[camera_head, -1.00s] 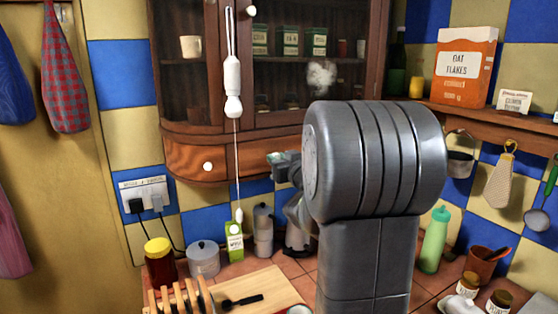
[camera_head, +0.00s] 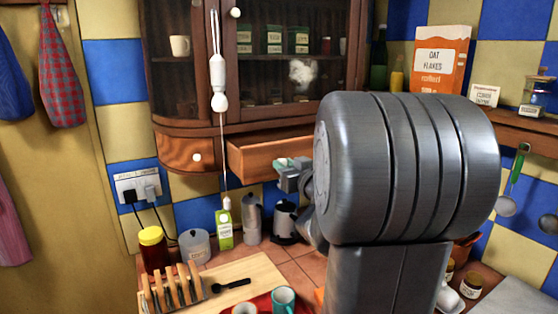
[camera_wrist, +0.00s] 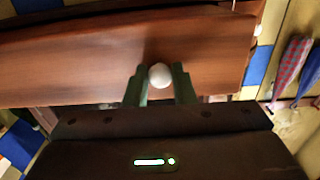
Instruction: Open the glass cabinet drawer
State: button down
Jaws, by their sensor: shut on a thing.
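The glass cabinet (camera_head: 262,65) hangs on the tiled wall, with two wooden drawers along its bottom. The right drawer (camera_head: 262,157) is pulled out from the cabinet and its front stands forward. In the wrist view its wooden front (camera_wrist: 70,58) fills the upper part, with a round white knob (camera_wrist: 160,75) at its lower middle. My gripper (camera_wrist: 160,84) is shut on this knob, a greenish finger on each side. In the head view my gripper (camera_head: 290,172) is at the drawer front, and my arm hides the drawer's right part. The left drawer (camera_head: 185,152) is closed.
A white pull cord handle (camera_head: 218,80) hangs in front of the cabinet.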

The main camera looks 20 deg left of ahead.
jog(key=shift+v, duration=1.65)
jog(key=c, duration=1.2)
grip_release()
jog(key=shift+c, duration=0.2)
jog(key=v, duration=1.3)
jog(key=shift+s+d, duration=0.25)
jog(key=shift+d, duration=0.1)
jog(key=x, duration=1.4)
